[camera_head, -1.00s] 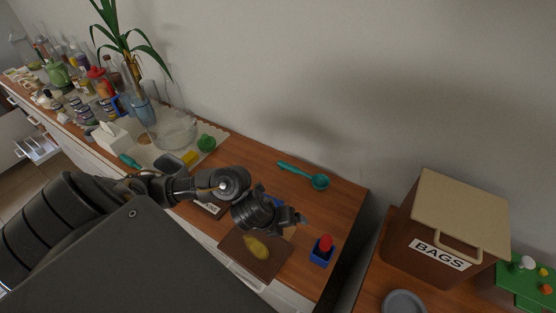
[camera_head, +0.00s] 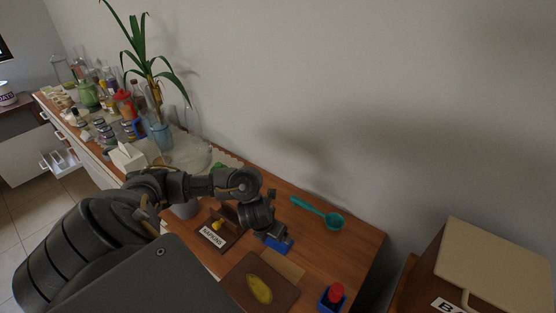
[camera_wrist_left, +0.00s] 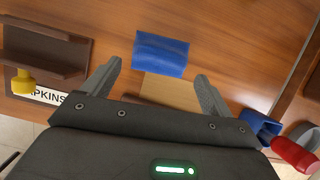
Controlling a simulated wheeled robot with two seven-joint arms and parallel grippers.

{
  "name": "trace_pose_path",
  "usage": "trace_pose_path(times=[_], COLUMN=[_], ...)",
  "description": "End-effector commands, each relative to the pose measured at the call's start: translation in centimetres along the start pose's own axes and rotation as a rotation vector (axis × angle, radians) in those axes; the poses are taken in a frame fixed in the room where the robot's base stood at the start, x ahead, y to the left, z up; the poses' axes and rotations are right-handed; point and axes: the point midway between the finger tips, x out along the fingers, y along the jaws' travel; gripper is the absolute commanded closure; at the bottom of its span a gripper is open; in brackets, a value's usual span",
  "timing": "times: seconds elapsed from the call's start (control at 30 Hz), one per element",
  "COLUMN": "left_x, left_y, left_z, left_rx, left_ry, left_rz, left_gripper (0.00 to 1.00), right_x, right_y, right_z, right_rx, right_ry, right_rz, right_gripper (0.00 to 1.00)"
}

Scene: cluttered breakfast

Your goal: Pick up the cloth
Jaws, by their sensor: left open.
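A blue folded cloth (camera_head: 284,246) lies on the wooden counter, behind a tan flat piece. In the left wrist view the cloth (camera_wrist_left: 161,54) shows as a blue block just ahead of the jaws. My left gripper (camera_head: 268,236) reaches down over the counter at the cloth's left side, partly hiding it in the head view. In the left wrist view my left gripper (camera_wrist_left: 159,72) is open and empty, its two fingers apart on either side of the cloth's near edge. I cannot tell the height gap exactly. My right gripper is not in view.
A napkin holder (camera_head: 212,236) stands left of the gripper. A dark brown board (camera_head: 238,277) with a yellow item (camera_head: 260,289) is in front. A blue container with a red top (camera_head: 333,296) stands right, near the counter edge. A teal spoon (camera_head: 317,211) lies behind.

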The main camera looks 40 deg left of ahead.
Motion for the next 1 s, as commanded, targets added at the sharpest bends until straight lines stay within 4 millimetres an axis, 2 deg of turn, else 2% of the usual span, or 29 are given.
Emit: trace_pose_path(times=[0.13, 0.43, 0.73, 0.77, 1.0], left_x=[0.6, 4.7, 5.2, 5.2, 5.1], left_y=[0.0, -0.2, -0.2, -0.2, -0.2], left_z=[0.0, 0.4, 0.5, 0.5, 0.5], left_rx=[-0.001, -0.002, 0.000, 0.000, 0.000], left_ry=[0.001, 0.001, -0.001, -0.001, -0.001], left_rz=[0.001, 0.001, 0.000, 0.000, 0.000], left_gripper=[0.14, 0.14, 0.14, 0.15, 0.47], right_x=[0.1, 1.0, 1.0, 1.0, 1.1], right_y=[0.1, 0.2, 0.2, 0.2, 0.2], right_z=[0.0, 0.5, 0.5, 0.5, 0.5], right_rx=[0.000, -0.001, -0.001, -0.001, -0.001], right_ry=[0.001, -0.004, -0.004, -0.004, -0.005], right_rz=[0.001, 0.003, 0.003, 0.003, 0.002], right_gripper=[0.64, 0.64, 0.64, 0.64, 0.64])
